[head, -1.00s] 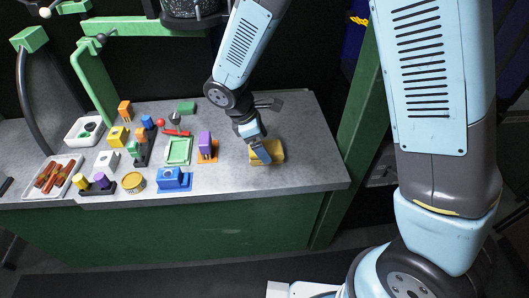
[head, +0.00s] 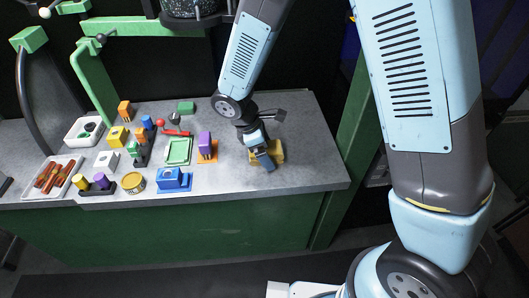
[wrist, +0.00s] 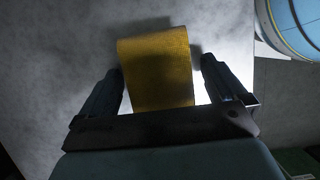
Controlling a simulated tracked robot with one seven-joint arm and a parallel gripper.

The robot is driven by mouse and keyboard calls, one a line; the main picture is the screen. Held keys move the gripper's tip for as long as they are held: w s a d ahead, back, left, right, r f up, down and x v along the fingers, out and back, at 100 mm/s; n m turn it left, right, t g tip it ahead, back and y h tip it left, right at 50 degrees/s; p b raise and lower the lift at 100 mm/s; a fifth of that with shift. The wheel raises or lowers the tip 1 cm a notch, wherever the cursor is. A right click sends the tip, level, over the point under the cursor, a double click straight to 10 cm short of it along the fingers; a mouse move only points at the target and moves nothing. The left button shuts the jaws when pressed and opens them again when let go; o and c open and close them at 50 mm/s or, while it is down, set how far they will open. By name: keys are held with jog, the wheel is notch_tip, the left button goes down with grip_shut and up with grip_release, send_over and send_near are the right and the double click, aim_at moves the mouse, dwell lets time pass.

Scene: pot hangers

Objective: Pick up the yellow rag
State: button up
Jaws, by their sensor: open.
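The yellow rag (head: 279,152) lies on the right part of the grey worktop, partly hidden behind my gripper (head: 266,160) in the head view. In the wrist view the yellow rag (wrist: 157,68) shows as a folded, roughly rectangular cloth. My gripper (wrist: 162,90) is open, with one finger to the left of the rag and one to the right. The rag's near end lies between the fingers, and its lower part is hidden behind the gripper body. I cannot tell whether the fingers touch the worktop.
Several coloured blocks and fixtures stand to the left, the nearest being a purple block on an orange base (head: 207,147). A blue block (head: 173,178) and a green tray (head: 179,151) are beyond it. The worktop (head: 318,174) is clear right of the rag, up to its edge.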

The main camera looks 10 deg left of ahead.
jog(key=shift+f, duration=0.1)
jog(key=shift+c, duration=0.4)
jog(key=c, duration=1)
jog(key=shift+r, duration=0.45)
notch_tip(320, 180, up, 2)
jog(key=shift+a+r, duration=0.1)
jog(key=shift+r, duration=0.15)
jog(key=s+r, duration=0.3)
jog(key=s, duration=0.1)
jog(key=s+r, duration=0.3)
jog(key=s, duration=0.2)
jog(key=s+r, duration=0.4)
jog(key=s, duration=0.1)
jog(key=shift+a+r, duration=0.1)
jog(key=shift+a, duration=0.1)
